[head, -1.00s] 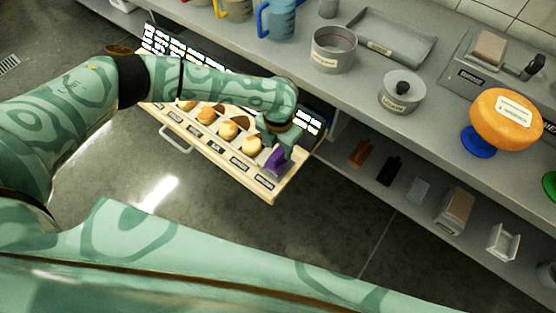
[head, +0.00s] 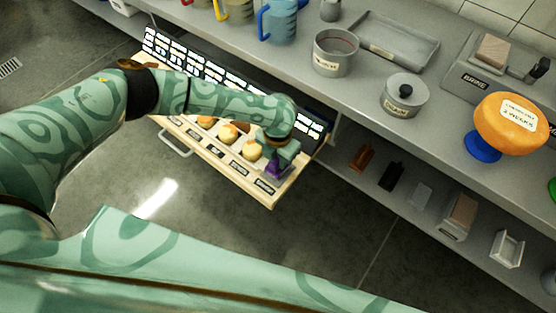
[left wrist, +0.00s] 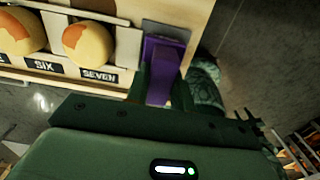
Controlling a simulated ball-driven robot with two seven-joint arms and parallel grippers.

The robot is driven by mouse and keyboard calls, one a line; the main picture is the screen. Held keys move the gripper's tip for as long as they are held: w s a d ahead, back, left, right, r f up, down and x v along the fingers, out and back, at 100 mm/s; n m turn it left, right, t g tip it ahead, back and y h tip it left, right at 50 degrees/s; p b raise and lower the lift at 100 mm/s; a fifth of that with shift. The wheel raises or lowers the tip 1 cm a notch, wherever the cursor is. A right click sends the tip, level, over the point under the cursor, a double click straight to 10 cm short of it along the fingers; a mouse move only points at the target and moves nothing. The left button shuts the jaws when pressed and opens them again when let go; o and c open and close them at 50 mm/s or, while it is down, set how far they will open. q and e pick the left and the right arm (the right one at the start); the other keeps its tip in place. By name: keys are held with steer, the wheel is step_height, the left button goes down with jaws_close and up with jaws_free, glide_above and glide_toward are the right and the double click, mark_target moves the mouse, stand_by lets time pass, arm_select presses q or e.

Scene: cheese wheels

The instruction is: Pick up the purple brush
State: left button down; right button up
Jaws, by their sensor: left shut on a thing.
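The purple brush (head: 275,171) is at the right end of the pulled-out drawer in the head view, mostly hidden under my left gripper (head: 281,160). In the left wrist view the purple brush (left wrist: 163,62) lies in or just over the grey end slot, beside the label "SEVEN". My left gripper (left wrist: 160,88) is shut on it, with a dark green finger on each side. I cannot tell whether the brush is clear of the slot floor. My right gripper is not in view.
The wooden drawer (head: 240,182) holds several round cheeses, including one (head: 252,149) next to the brush. A black panel with labels stands behind it. The grey counter above carries a pot (head: 404,95) and an orange cheese wheel (head: 512,123). The floor in front is clear.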

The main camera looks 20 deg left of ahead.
arm_select(q)
step_height(320, 180, up, 3)
steer(key=shift+r+p, duration=0.1)
steer(key=shift+p, duration=0.45)
steer(key=s+d+r+p, duration=0.5)
steer(key=s+r, duration=0.4)
steer(key=s, duration=0.3)
steer(key=shift+s+d+r+p, duration=0.3)
steer(key=shift+s+d+r, duration=0.05)
steer(key=shift+d, duration=0.15)
